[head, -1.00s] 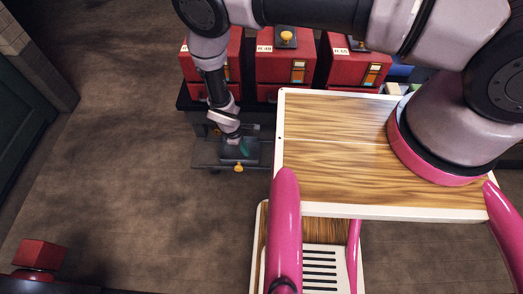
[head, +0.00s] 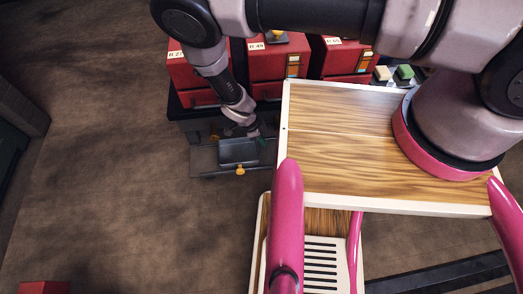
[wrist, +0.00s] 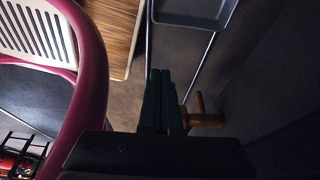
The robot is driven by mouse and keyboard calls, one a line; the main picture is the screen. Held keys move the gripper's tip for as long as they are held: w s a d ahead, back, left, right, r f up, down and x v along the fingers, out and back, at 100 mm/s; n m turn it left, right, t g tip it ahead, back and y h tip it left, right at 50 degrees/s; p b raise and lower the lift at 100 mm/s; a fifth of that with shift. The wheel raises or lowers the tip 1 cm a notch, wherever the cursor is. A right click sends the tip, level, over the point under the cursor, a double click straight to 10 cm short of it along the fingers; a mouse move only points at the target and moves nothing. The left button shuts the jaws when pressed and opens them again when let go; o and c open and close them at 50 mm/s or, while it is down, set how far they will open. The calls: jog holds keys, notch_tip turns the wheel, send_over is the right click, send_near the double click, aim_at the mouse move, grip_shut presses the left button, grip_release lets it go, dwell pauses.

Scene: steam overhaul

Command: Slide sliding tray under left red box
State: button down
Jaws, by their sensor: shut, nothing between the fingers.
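The sliding tray (head: 238,152) is a shallow grey tray with an orange knob at its front. It stands out in front of the dark stand, and part of it shows in the wrist view (wrist: 200,12). The left red box (head: 195,76) sits on the stand behind it, partly covered by my arm. My gripper (head: 262,143) is at the tray's right rear edge; contact is unclear. In the wrist view, its dark fingers (wrist: 160,74) are together and empty, beside a brown peg-like handle (wrist: 205,119).
Two more red boxes (head: 274,65) stand to the right on the stand. My wood-topped base and pink rails fill the right foreground. A red object (head: 44,287) is at the lower left. The floor left of the tray is clear.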

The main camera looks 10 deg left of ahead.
jog(key=x, duration=1)
jog(key=shift+d+f, duration=0.1)
jog(key=a, duration=0.3)
jog(key=shift+s, duration=0.25)
jog(key=shift+s+a, duration=0.15)
jog(key=shift+a, duration=0.45)
